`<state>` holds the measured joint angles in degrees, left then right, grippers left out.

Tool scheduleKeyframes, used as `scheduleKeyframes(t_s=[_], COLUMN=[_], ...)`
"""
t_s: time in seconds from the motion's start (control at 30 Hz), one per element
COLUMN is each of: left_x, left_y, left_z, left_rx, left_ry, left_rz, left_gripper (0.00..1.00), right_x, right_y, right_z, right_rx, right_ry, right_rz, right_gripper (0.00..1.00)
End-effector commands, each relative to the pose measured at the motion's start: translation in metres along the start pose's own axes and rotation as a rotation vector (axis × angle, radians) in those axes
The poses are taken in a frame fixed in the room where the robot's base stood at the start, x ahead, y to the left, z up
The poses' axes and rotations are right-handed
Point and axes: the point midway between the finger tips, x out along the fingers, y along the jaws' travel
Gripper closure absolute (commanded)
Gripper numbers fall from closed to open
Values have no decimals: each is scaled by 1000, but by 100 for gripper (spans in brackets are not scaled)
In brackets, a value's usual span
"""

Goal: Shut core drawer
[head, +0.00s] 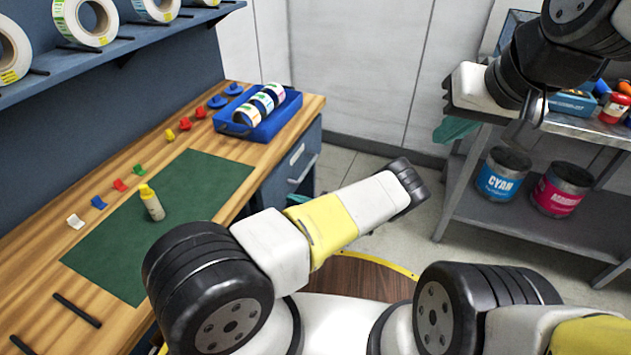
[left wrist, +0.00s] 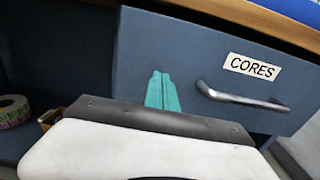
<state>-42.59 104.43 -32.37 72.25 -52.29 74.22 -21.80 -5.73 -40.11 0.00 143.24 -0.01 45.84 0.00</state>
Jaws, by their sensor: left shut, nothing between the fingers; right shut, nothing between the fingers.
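The core drawer (left wrist: 200,50) has a blue-grey front with a CORES label and a metal bar handle (left wrist: 240,98) in the left wrist view. In the head view its front (head: 292,166) shows under the right end of the wooden worktop. Its top edge lies close under the worktop edge, and I cannot tell whether a small gap remains. My left gripper (left wrist: 162,92) has its teal fingers together, in front of the drawer face and left of the handle. I cannot tell whether they touch it. My right gripper (head: 455,130) is shut and empty by the cart at right.
The worktop (head: 240,92) holds a blue tray (head: 262,128) of label rolls, a green mat (head: 170,210) and a small bottle (head: 152,205). A metal cart (head: 455,205) with paint cans stands at right. A dark open bay (left wrist: 50,60) lies left of the drawer.

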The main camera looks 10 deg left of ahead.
Motion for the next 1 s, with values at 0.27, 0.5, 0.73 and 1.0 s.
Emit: scheduleKeyframes(t_s=[0.27, 0.5, 0.73, 1.0], left_x=[34, 39, 40, 80], left_y=[0, 0, 0, 0], left_z=[0, 0, 0, 0], left_rx=[-1, -1, -1, -1], left_ry=[0, 1, 1, -1], left_rz=[0, -1, 0, 3], left_gripper=[100, 100, 100, 100], right_x=[0, 0, 0, 0], right_y=[0, 0, 0, 0], right_z=[0, 0, 0, 0], right_rx=[0, 0, 0, 0], right_ry=[0, 0, 0, 0], right_rz=[0, 0, 0, 0], right_gripper=[100, 100, 100, 100])
